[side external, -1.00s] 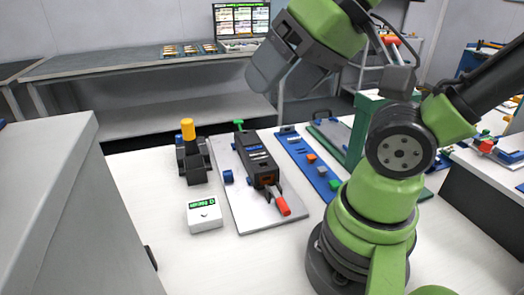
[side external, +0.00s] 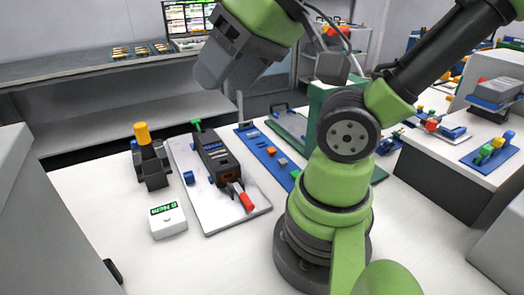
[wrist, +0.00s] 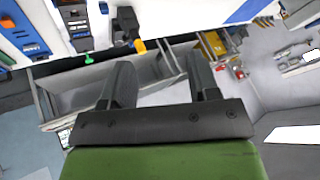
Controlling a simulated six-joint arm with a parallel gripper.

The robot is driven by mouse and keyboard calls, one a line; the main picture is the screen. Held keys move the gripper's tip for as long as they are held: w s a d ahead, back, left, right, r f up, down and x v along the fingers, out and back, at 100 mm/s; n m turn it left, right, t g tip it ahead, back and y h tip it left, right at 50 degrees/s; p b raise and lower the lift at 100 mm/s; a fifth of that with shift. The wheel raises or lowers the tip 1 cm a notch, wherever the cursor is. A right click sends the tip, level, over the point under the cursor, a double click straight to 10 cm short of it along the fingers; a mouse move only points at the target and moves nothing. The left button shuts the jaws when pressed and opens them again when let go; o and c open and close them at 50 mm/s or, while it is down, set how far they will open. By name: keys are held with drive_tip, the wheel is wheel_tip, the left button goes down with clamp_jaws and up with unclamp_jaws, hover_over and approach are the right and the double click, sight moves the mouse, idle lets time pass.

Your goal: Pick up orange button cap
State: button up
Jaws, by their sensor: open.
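A small orange button cap (side external: 282,162) sits on the blue strip (side external: 262,150) on the white table, among several small coloured pieces. In the wrist view a small orange piece (wrist: 7,23) shows at the upper left edge; I cannot be sure it is the same cap. My gripper (side external: 206,77) is high above the back of the table, far from the cap and up to its left in the side view. In the wrist view my gripper (wrist: 160,65) has its two dark fingers wide apart with nothing between them.
A white plate (side external: 225,215) bears a black device (side external: 215,157) with a red-tipped lever (side external: 245,200). A black holder with a yellow-orange cylinder (side external: 142,133) and a white display box (side external: 168,220) stand left. The front left table is clear.

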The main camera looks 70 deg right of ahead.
drive_tip(key=w+d+f+n+g+h, duration=0.2)
drive_tip(key=w+d+n+g+h, duration=0.15)
drive_tip(key=w+d, duration=0.45)
drive_tip(key=n+g+y, duration=0.2)
drive_tip(key=n+g, duration=0.2)
drive_tip(key=n, duration=0.5)
hover_over(272, 149)
drive_tip(key=shift+h, duration=0.25)
wheel_tip(272, 149, down, 22)
drive_tip(key=shift+f, duration=3.25)
drive_tip(key=c, duration=1)
